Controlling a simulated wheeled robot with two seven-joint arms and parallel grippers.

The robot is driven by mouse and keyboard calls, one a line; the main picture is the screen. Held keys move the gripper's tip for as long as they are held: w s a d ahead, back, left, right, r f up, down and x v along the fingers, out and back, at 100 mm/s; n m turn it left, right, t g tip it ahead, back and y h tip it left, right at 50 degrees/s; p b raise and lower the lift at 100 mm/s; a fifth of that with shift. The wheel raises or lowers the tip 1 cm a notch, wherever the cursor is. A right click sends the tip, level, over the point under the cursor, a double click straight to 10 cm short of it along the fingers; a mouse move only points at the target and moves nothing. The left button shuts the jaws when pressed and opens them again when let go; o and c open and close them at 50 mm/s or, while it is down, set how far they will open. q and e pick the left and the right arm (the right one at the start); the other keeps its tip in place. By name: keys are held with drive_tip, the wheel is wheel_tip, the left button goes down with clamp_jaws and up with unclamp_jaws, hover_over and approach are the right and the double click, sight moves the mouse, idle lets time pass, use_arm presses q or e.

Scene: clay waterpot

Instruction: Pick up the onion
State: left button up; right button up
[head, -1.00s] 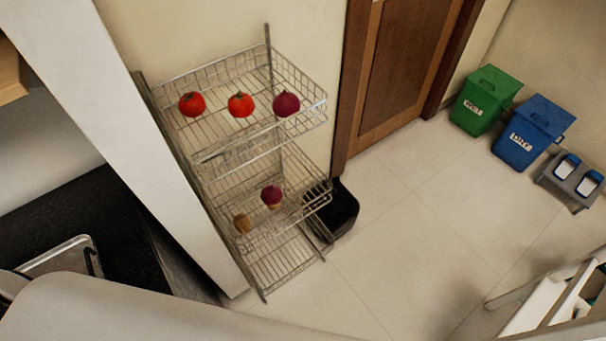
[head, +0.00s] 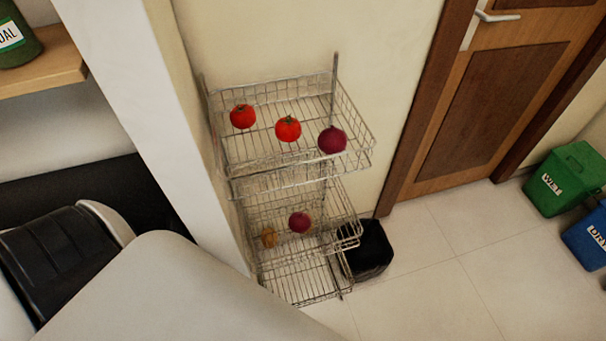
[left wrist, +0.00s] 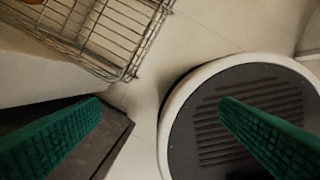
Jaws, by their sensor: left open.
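A purple-red onion (head: 332,140) sits at the right front of the top basket of the wire rack (head: 340,161) in the head view. A second purple-red, round onion-like item (head: 300,222) lies in the middle basket, seen through the wires. My left gripper (left wrist: 160,104) shows only in the left wrist view, with its two green ribbed fingers wide apart and nothing between them. A corner of a wire basket (left wrist: 120,40) is at the top left of that view, apart from the fingers. The onion is not recognisable there. My right gripper is not in view.
Two tomatoes (head: 243,116) share the top basket, and a brown item (head: 268,237) lies in the middle one. A white pillar (head: 150,120) stands left of the rack. A black bin (head: 368,250) is at its right.

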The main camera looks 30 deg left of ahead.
use_arm(q)
drive_tip(key=w+r+n+t, duration=0.1)
drive_tip(key=w+r, duration=0.2)
drive_tip(key=r, duration=0.7)
drive_tip(key=w+r+n, duration=0.1)
drive_tip(key=w+r, duration=0.2)
drive_tip(key=r, duration=0.6)
drive_tip(key=w+r+n+t, duration=0.1)
drive_tip(key=w+r, duration=0.3)
drive_tip(key=r, duration=0.6)
drive_tip(key=n+t+y, duration=0.2)
drive_tip(key=n+y, duration=0.2)
drive_tip(key=n, duration=0.5)
approach(299, 222)
drive_tip(key=x, duration=0.5)
drive_tip(key=shift+w+d+f, duration=0.15)
drive_tip(key=shift+w+f, duration=0.05)
drive_tip(key=shift+w, duration=0.25)
drive_tip(key=x, duration=0.5)
drive_tip(key=shift+s+a+f, duration=0.15)
drive_tip(key=shift+a+f, duration=0.15)
drive_tip(key=shift+f, duration=0.1)
drive_tip(key=c, duration=1.1)
drive_tip(key=shift+c, duration=0.2)
drive_tip(key=shift+r, duration=0.15)
